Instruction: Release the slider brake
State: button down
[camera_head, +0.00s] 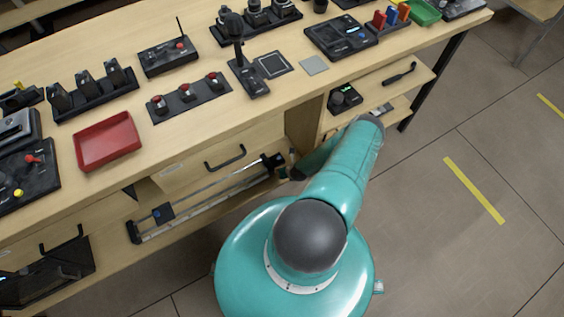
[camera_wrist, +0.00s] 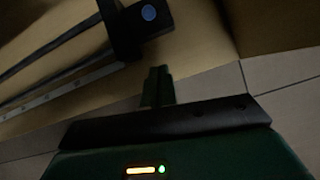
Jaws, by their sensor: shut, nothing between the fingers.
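A slider rail (camera_head: 215,190) with two long bars lies on the open low shelf of the bench. In the wrist view, a dark block (camera_wrist: 150,18) with a round blue spot stands by the rail bars (camera_wrist: 50,60). I cannot tell which part is the brake. My gripper (camera_wrist: 158,75) is shut and empty, just below that block in the picture and apparently apart from it. In the head view my arm hides most of the gripper.
The benchtop above holds a red tray (camera_head: 107,141), a panel with red buttons (camera_head: 188,97) and a joystick (camera_head: 240,60). A drawer handle (camera_head: 225,157) juts out above the rail. A shelf (camera_head: 400,85) lies right. Open floor (camera_head: 440,220) lies to the right.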

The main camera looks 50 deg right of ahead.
jog(key=x, duration=0.3)
jog(key=shift+w+d+r, duration=0.15)
jog(key=shift+w+d, duration=0.15)
jog(key=shift+w, duration=0.25)
jog(key=shift+w+d+r, duration=0.15)
jog(key=shift+w+d, duration=0.1)
jog(key=shift+w, duration=0.35)
jog(key=shift+w+d+r, duration=0.2)
jog(key=shift+w+d, duration=0.1)
jog(key=shift+w, duration=0.35)
jog(key=shift+w+d+r+g+y, duration=0.15)
jog(key=shift+w+r+g+y, duration=0.25)
jog(key=shift+g, duration=0.4)
jog(key=shift+w, duration=0.1)
jog(key=shift+w+d+r, duration=0.2)
jog(key=shift+w+r, duration=0.05)
jog(key=shift+w, duration=0.3)
jog(key=shift+w+d+r, duration=0.2)
jog(key=shift+w+r, duration=0.1)
jog(key=shift+w, duration=0.3)
jog(key=shift+r, duration=0.8)
